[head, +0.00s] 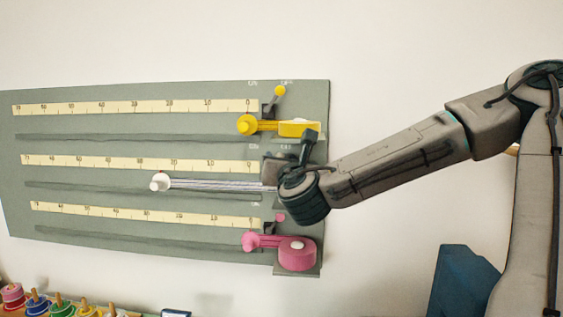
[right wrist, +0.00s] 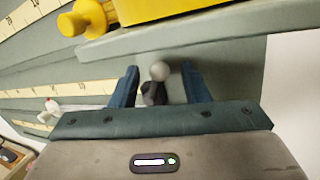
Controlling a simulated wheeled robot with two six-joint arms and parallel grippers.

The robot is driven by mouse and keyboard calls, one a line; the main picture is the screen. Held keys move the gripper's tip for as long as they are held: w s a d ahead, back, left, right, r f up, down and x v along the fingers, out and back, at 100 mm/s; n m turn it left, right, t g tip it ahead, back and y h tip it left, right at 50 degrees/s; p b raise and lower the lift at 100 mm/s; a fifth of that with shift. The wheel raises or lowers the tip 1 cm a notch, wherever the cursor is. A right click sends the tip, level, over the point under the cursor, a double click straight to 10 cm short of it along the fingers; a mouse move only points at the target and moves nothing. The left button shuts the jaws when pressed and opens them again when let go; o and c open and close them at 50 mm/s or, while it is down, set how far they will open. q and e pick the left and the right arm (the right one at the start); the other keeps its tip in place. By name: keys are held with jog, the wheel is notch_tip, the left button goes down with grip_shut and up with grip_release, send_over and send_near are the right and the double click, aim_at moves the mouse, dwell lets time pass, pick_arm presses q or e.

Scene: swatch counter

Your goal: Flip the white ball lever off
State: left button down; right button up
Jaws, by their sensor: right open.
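The white ball lever (right wrist: 160,71) shows in the right wrist view as a pale ball on a dark stem. My right gripper (right wrist: 160,75) is open, with one blue finger on each side of the ball and a gap to each. In the head view my right gripper and wrist (head: 290,172) cover the right end of the middle row, so the lever is hidden there. A white knob (head: 159,182) sits along the middle row at the end of a pale strip that runs right, behind my gripper. My left gripper is not in view.
The grey board (head: 130,120) carries scales and slots. Above is a yellow unit (head: 298,128) with a yellow ball lever (head: 280,91); below is a pink unit (head: 297,253) with a pink ball lever (head: 281,217). Several coloured spools stand at the lower left.

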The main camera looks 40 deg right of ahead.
jog(key=b+v, duration=0.2)
jog(key=v, duration=0.3)
jog(key=shift+s+a+f, duration=0.2)
jog(key=shift+s, duration=0.15)
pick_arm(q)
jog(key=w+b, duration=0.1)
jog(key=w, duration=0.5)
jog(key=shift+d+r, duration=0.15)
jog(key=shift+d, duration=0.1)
pick_arm(e)
jog(key=shift+v, duration=2.2)
jog(key=shift+r, duration=0.1)
